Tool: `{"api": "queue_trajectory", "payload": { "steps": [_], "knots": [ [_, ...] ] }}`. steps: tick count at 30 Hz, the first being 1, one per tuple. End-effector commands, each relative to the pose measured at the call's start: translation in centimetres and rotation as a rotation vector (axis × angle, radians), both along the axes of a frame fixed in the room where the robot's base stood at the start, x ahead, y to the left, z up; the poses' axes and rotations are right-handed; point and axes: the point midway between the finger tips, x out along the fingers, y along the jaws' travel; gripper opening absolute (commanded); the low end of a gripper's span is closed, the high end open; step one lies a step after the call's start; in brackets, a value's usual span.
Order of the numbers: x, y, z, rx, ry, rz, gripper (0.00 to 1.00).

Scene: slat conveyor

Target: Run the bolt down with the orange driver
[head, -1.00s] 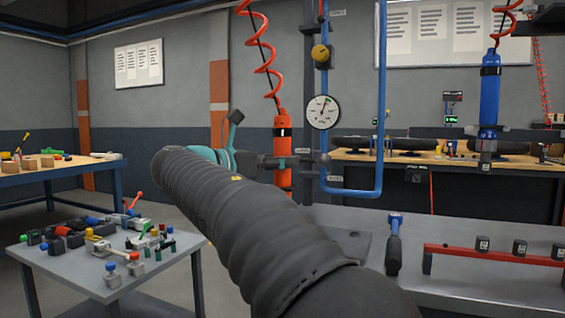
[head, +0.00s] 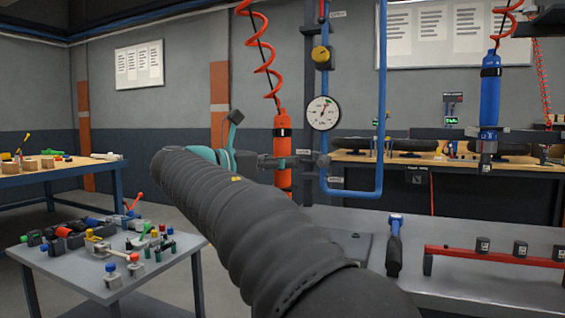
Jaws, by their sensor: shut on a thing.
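My dark sleeved arm hides part of the gripper and the space below the driver. The driver's lower tip is hidden behind my arm. I cannot clearly make out the bolt. A dark grey plate (head: 352,246) with a small dark spot on it lies on the bench, right of my arm.
A pressure gauge (head: 322,113) and blue pipe (head: 380,120) stand close right of the driver. A blue driver (head: 490,95) hangs at the right. A blue-and-black tool (head: 394,245) and red rail (head: 495,255) are on the grey bench (head: 450,225). A cluttered side table (head: 150,272) is at left.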

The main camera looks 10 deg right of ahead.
Motion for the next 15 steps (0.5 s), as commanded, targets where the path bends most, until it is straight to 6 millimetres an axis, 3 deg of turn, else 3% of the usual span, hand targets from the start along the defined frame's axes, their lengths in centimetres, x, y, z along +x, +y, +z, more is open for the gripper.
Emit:
{"api": "queue_trajectory", "payload": {
  "steps": [15],
  "knots": [
    [0.04, -0.01, 0.74, 0.0, 0.001, 0.0, 0.0]
  ]
}}
